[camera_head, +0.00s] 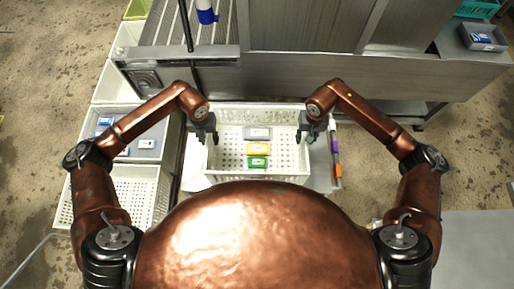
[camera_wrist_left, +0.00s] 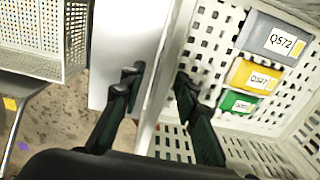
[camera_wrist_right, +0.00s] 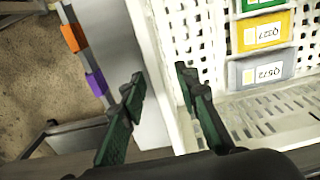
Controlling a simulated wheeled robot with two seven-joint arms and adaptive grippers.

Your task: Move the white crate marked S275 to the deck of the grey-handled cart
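A white perforated crate (camera_head: 213,150) stands in front of me with a grey, a yellow and a green pack inside. No S275 mark is readable on it. My left gripper (camera_head: 205,130) is open, with its fingers on either side of the crate's left wall (camera_wrist_left: 165,80). My right gripper (camera_head: 314,130) is open, with its fingers on either side of the right wall (camera_wrist_right: 158,70). Gaps show between fingers and wall in both wrist views. I cannot tell which surface is the grey-handled cart's deck; a flat grey surface (camera_head: 478,245) lies at the lower right.
Other white crates stand at the left, one empty (camera_head: 147,203) and one holding grey-blue packs (camera_head: 145,143). A steel machine (camera_head: 300,75) spans the back. Orange and purple tabs (camera_head: 337,170) lie right of the crate. A grey box (camera_head: 482,38) sits at the far right.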

